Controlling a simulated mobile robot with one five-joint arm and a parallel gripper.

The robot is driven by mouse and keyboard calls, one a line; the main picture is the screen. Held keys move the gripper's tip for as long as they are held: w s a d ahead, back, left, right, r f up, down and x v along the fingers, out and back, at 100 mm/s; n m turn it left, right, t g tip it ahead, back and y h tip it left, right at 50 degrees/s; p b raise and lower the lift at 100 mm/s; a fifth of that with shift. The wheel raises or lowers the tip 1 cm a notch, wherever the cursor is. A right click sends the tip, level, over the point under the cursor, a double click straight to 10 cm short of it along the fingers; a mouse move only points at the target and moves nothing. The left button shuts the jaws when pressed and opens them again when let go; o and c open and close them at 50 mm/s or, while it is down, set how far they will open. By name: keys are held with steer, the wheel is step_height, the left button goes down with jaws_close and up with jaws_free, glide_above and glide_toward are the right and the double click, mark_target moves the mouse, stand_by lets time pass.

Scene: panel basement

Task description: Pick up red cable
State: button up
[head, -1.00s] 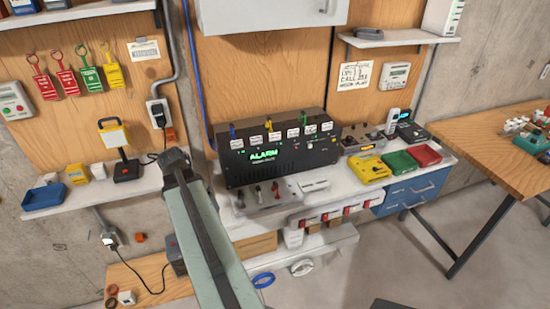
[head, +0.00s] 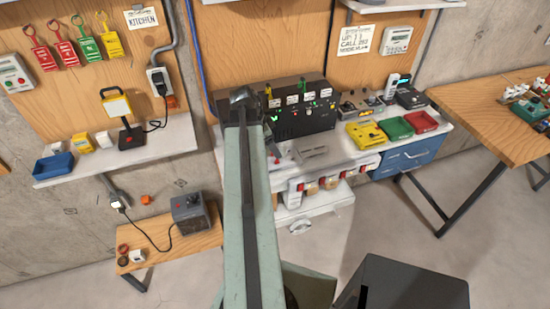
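I cannot make out a red cable for certain. A small reddish-brown ring (head: 123,249) lies on the low wooden bench at the lower left; it is too small to tell whether it is a cable. The black alarm panel (head: 315,120) stands on the white bench in the middle, with coloured plugs along its top. My arm rises through the middle of the view and hides the panel's left part. My gripper's fingers do not show.
A grey box (head: 190,213) stands on the low wooden bench (head: 160,236). Yellow (head: 366,133), green (head: 395,127) and red (head: 421,121) trays sit on the white bench. A wooden table (head: 480,110) stands at the right. A white coil (head: 300,227) lies on the lower shelf.

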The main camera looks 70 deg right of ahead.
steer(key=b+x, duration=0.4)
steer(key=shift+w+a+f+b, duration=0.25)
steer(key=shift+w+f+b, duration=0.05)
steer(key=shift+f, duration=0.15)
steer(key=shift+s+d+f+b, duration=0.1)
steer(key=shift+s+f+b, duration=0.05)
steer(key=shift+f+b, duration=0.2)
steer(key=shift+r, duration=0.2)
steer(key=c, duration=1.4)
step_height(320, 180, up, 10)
steer(key=p, duration=1)
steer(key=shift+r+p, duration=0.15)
steer(key=shift+p, duration=0.2)
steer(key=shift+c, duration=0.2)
